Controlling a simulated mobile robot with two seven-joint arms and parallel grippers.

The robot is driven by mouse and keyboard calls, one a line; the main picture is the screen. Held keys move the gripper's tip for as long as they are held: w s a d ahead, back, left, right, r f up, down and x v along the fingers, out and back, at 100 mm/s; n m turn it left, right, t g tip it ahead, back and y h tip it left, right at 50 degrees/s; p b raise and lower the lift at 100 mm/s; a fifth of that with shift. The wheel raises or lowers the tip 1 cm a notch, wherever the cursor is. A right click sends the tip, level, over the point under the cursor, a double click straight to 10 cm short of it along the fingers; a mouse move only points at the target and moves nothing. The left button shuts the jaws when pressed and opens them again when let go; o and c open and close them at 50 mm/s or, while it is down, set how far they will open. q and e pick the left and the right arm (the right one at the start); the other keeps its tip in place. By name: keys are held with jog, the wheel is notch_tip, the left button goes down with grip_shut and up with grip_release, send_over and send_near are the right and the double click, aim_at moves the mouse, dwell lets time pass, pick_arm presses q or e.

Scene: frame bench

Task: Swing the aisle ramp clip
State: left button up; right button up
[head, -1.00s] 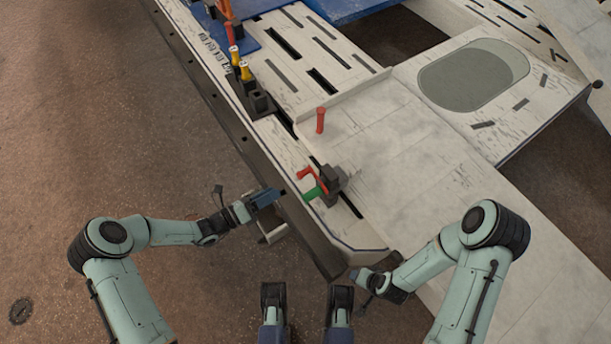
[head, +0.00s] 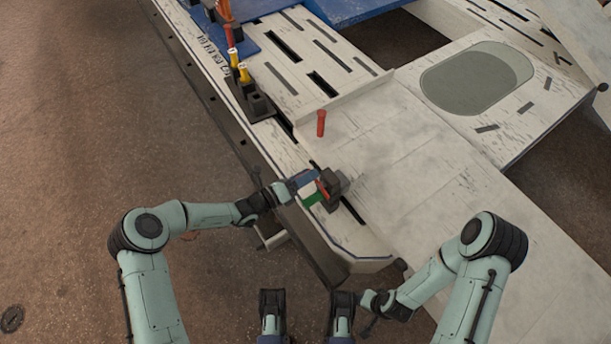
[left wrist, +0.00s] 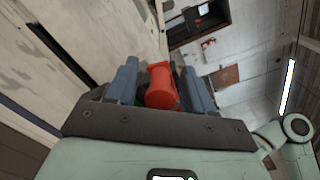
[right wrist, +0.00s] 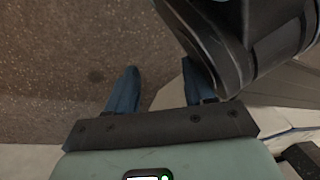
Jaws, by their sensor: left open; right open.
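The aisle ramp clip is a black block (head: 335,184) with a red lever and a green part (head: 313,198), set near the bench's front edge. My left gripper (head: 312,181) is at the clip, its blue fingers beside the lever. In the left wrist view the red lever end (left wrist: 162,90) lies between the two open fingers; I cannot tell whether they touch it. The left gripper partly hides the lever in the head view. My right gripper (right wrist: 158,84) is open and empty, low near the bench's front corner; its fingers are hard to make out in the head view.
A red upright peg (head: 321,123) stands on the white bench behind the clip. Yellow-handled black clamps (head: 245,73) line the edge farther up. A pale ramp panel (head: 430,165) spreads to the right. Brown floor (head: 80,120) is free on the left.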

pick_arm(q)
jog(key=c, duration=0.8)
